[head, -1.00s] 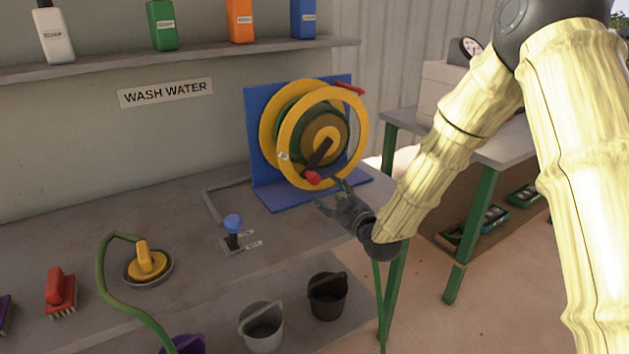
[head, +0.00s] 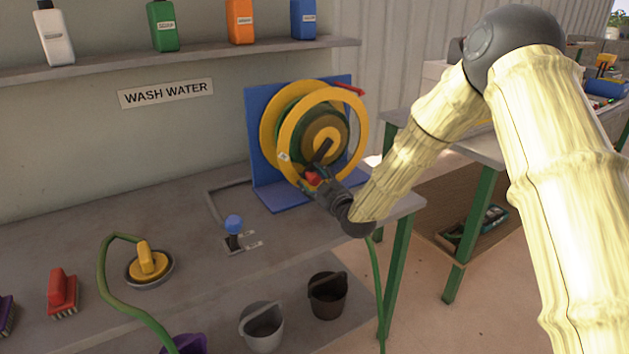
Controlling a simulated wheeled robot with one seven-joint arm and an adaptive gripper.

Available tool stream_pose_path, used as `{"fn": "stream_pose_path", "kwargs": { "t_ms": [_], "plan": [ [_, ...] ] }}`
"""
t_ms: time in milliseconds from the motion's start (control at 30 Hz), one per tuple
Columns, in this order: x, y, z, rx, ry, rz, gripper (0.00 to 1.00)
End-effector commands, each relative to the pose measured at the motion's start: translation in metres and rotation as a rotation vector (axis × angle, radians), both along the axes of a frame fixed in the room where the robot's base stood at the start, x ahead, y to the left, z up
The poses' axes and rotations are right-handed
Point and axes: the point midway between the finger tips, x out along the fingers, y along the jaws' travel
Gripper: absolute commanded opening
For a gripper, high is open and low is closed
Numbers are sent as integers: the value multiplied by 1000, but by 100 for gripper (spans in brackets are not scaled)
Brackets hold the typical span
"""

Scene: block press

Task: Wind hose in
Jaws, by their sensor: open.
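The hose reel (head: 284,130) has yellow rims and stands on a blue bracket (head: 262,150) at the back of the bench. Green hose shows wound on its drum. Its dark crank arm points down and ends in a red knob (head: 312,178). My gripper (head: 313,180) is open at the red knob, with its fingers around or beside it; I cannot tell whether they touch it. A green hose (head: 377,285) hangs down past the bench's right front corner, partly hidden by my arm.
A blue-topped lever (head: 234,227) stands on the bench (head: 190,260) left of my gripper. A yellow-handled round fitting (head: 149,264) with a green hose and a red brush (head: 62,292) are further left. Grey (head: 262,326) and dark (head: 328,297) buckets sit below. Another table (head: 480,150) stands right.

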Motion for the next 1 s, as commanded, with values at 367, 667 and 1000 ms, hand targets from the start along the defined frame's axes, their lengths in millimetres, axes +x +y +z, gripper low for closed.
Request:
{"fn": "stream_pose_path", "kwargs": {
  "t_ms": [367,667,1000],
  "plan": [
    [0,0,0,0,0,0,0],
    [-2,3,3,29,14,0,0],
    [-8,16,24,219,108,1,0]
  ]
}}
